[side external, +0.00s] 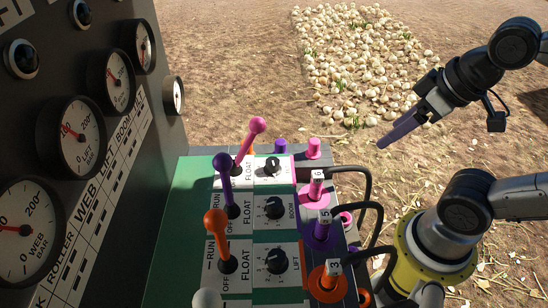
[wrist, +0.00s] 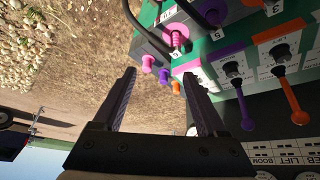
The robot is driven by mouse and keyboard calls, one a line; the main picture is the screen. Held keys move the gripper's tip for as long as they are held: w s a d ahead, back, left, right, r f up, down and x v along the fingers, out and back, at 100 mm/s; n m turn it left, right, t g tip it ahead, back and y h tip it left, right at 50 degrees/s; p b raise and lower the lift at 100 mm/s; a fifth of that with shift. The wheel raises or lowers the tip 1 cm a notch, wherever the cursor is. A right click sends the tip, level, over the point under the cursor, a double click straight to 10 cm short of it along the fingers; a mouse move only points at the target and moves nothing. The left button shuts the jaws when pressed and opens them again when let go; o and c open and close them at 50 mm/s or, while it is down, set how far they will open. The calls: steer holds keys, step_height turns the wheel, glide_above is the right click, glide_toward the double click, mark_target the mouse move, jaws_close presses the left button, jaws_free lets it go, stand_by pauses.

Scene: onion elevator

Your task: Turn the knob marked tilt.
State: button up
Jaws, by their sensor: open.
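Black knobs stand in a row on the green and white control panel (side external: 190,240). The knob beside the pink lever (side external: 257,125) is the farthest one (side external: 272,166); I cannot read its label. The knob marked boom (side external: 275,207) and the knob marked lift (side external: 277,261) are nearer.
Purple (side external: 222,162) and orange (side external: 215,222) levers rise left of the knobs. Numbered couplings with black hoses (side external: 366,178) line the panel's right side. A gauge board (side external: 60,110) stands at left. An onion patch (side external: 360,60) lies behind on open ground.

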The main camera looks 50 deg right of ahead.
steer(key=w+a+r+n+y, duration=0.1)
steer(key=w+a+r+n, duration=0.25)
steer(key=n, duration=0.35)
steer(key=n+g+y, duration=0.3)
steer(key=n+g, duration=0.1)
steer(key=n, duration=0.3)
glide_above(273, 160)
steer(key=s+d, duration=0.2)
steer(key=d, duration=0.3)
step_height(273, 160, down, 3)
steer(key=x, duration=1.3)
steer(key=shift+a+f, duration=0.1)
jaws_close()
